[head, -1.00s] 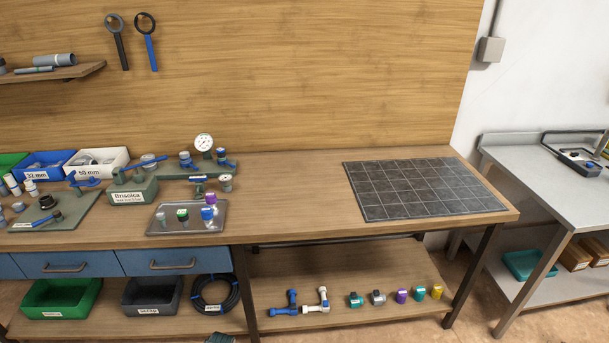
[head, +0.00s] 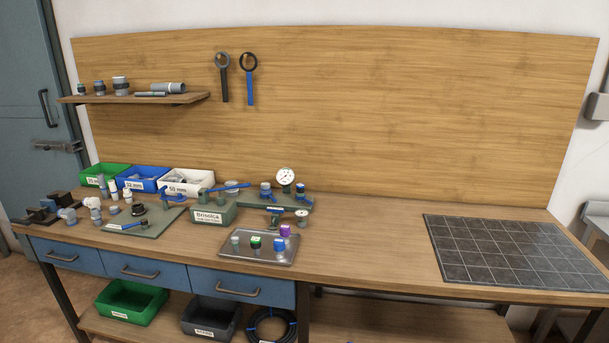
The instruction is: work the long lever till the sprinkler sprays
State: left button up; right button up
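A manifold on a green base (head: 300,205) stands on the left half of the bench, with a round white gauge (head: 285,177) on top. A long blue lever (head: 232,187) lies nearly level at its left end, above a green box labelled Brisolca (head: 212,212). I cannot pick out a sprinkler for certain among the small fittings, and no spray shows. Neither of my grippers is in view.
A metal tray (head: 230,252) with small coloured fittings sits in front of the manifold. Green, blue and white bins (head: 189,187) stand behind. A dark tiled mat (head: 520,252) lies at right. The bench between tray and mat is clear.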

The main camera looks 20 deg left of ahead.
aim_at(246, 185)
jog(key=i+j+u, duration=0.1)
jog(key=i+j, duration=0.4)
jog(key=i+j+u, duration=0.15)
jog(key=i+j, duration=0.25)
jog(key=i, duration=0.3)
